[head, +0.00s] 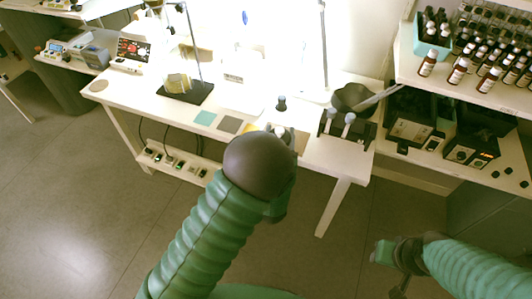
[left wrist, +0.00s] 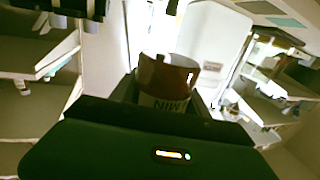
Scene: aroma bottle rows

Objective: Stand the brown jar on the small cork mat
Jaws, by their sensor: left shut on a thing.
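A brown jar (left wrist: 168,75) with a pale lettered label is held between the fingers of my left gripper (left wrist: 165,100) in the left wrist view. In the head view my left gripper (head: 283,150) is at the front edge of the white table, and my own wrist hides most of it and the jar. A small round tan mat (head: 99,86), cork-like, lies at the table's left end. A tan square (head: 250,127) lies near my left gripper; I cannot tell which is the cork mat. My right gripper (head: 385,252) is low at the right, its jaws unclear.
Teal (head: 205,117) and grey (head: 229,124) squares lie on the white table (head: 140,100). A black-based stand (head: 187,93) is behind them. A small dark bottle (head: 281,103) and a black rack (head: 347,127) stand to the right. Brown bottles (head: 458,71) fill the right shelf.

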